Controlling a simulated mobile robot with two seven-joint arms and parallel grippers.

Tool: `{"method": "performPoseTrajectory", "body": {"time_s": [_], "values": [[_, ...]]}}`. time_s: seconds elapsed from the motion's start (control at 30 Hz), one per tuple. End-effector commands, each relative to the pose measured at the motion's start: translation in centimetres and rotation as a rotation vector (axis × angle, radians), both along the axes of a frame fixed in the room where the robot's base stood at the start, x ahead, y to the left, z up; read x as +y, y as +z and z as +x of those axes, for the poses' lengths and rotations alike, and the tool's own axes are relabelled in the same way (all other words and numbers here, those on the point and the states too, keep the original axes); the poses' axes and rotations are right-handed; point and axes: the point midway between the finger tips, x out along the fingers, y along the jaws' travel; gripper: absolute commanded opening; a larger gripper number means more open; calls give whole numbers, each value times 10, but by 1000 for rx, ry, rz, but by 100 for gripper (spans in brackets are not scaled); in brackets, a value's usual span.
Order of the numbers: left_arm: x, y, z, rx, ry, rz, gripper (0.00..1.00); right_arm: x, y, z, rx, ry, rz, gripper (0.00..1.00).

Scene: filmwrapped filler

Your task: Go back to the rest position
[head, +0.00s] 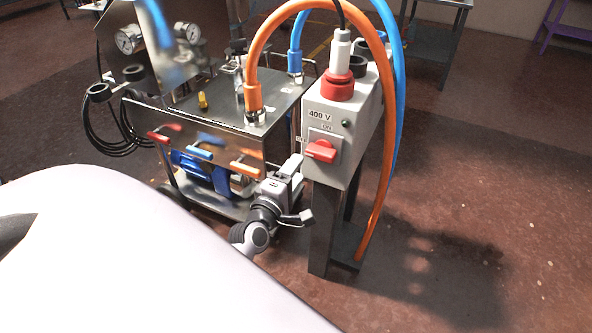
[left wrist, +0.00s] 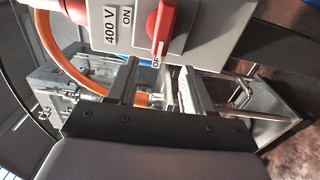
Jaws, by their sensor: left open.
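My left gripper (head: 299,190) is open and empty, just left of the grey 400 V switch box (head: 344,120). Its two fingers also show in the left wrist view (left wrist: 158,72), spread apart below the red rotary switch (left wrist: 160,25). The red switch (head: 320,151) sits on the front of the box, with ON and OFF labels. Its handle lies roughly sideways in the head view and seems to point toward OFF. I see no contact between fingers and switch. My right gripper is in neither view.
A metal cart (head: 215,140) with gauges, hoses and red, blue and orange lever handles stands left of the box. The box stands on a dark post (head: 322,230). An orange hose (head: 384,190) and a blue hose arch over it. Open floor (head: 480,220) lies to the right.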

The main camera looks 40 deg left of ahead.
Motion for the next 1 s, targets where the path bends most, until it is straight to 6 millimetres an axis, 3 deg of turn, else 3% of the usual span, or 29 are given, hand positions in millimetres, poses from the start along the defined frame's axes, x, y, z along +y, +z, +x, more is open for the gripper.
{"method": "performPoseTrajectory", "body": {"time_s": [0.3,0.47,0.57,0.73,0.9,1.0], "values": [[-1,0,-1,8,-5,12,51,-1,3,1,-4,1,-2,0],[-28,-2,-18,137,-107,250,51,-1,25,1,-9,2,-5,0],[-62,-11,-46,278,-252,552,51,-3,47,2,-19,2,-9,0],[-115,-30,-112,461,-547,1083,51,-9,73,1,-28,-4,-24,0],[-144,-41,-166,524,-769,1437,51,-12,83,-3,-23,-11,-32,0],[-151,-44,-181,531,-830,1535,51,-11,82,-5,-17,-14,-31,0]]}}
